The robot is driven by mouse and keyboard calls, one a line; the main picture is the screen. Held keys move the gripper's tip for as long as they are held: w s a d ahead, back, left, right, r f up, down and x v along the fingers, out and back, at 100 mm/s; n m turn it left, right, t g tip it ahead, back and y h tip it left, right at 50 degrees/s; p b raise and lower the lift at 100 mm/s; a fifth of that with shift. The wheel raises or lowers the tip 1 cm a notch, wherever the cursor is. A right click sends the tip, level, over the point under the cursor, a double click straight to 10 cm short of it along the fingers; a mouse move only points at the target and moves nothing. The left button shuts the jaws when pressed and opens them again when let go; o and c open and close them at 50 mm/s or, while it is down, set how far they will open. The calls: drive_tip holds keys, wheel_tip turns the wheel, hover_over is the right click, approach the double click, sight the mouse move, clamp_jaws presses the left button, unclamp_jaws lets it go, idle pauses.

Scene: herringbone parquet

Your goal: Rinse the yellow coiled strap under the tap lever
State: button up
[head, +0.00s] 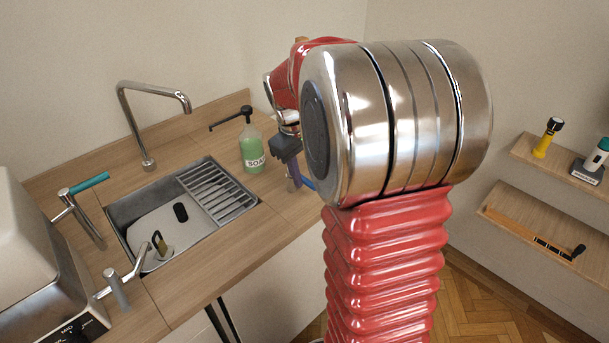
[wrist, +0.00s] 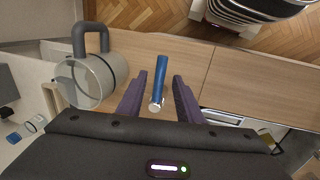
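My gripper (head: 292,178) is low over the counter to the right of the sink, partly behind my arm in the head view. In the wrist view its two purple fingers (wrist: 160,92) stand apart, either side of a blue cylinder with a metal end (wrist: 160,80). A gap shows on each side of it. A small olive-yellow item (head: 159,243), perhaps the coiled strap, is in the sink (head: 150,222); its coils cannot be made out. A lever with a teal handle (head: 90,183) stands left of the sink. A chrome tap (head: 150,88) rises behind it.
A green soap bottle (head: 251,150) stands right of the sink's slatted rack (head: 215,190). A black oval item (head: 181,212) lies in the sink. Another chrome lever (head: 118,288) stands at the front left.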

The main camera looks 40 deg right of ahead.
drive_tip(key=shift+d+f, duration=0.1)
drive_tip(key=shift+f, duration=0.65)
drive_tip(key=shift+c, duration=0.4)
clamp_jaws()
